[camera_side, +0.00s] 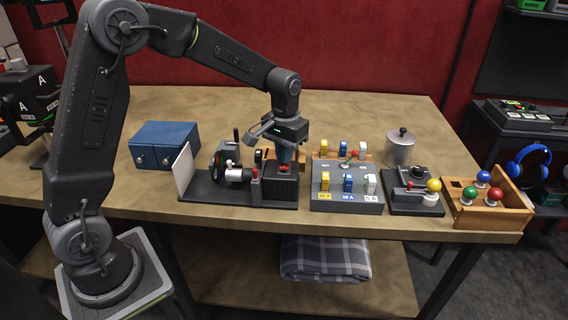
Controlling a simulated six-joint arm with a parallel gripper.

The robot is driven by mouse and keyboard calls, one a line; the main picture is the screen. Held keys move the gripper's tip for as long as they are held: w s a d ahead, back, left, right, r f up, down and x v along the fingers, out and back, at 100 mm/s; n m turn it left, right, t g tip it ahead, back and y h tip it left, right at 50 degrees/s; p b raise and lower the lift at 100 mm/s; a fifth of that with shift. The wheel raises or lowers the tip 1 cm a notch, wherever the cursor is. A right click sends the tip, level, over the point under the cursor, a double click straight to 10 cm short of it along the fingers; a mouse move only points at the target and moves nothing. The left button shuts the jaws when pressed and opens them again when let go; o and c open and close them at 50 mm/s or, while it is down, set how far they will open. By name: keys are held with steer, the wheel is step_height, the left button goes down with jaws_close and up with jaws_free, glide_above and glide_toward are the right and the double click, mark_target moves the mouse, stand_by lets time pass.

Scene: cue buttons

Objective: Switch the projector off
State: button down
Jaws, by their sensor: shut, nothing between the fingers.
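The projector (232,172) stands on a long black base (210,192), with a round dark reel, a silver lens part and a white screen (184,171) at the base's left end. A small red-topped lever or knob (254,173) stands beside it. At the base's right end is a black ribbed box (278,188) with a red button (284,170) on top. My gripper (286,162) points down right above this red button, shut and empty. Its tips are at or very near the button; I cannot tell whether they touch it.
To the right stand a grey panel (346,205) with yellow, blue and white switches, a lidded metal pot (400,149), a black control box (412,204) and a wooden tray (499,215) with coloured knobs. A blue cabinet (165,146) is behind left. The front left tabletop is clear.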

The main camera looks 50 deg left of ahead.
steer(key=shift+r, duration=3.35)
steer(key=shift+s+r, duration=0.1)
steer(key=shift+r, duration=0.05)
steer(key=s+d+r+m+t, duration=0.1)
steer(key=s+d+r+t, duration=0.1)
steer(key=s, duration=0.9)
steer(key=s+d+r+m+t, duration=0.2)
steer(key=s+d+r+t, duration=0.1)
steer(key=s, duration=0.9)
steer(key=shift+s+t, duration=0.15)
steer(key=shift+t, duration=0.15)
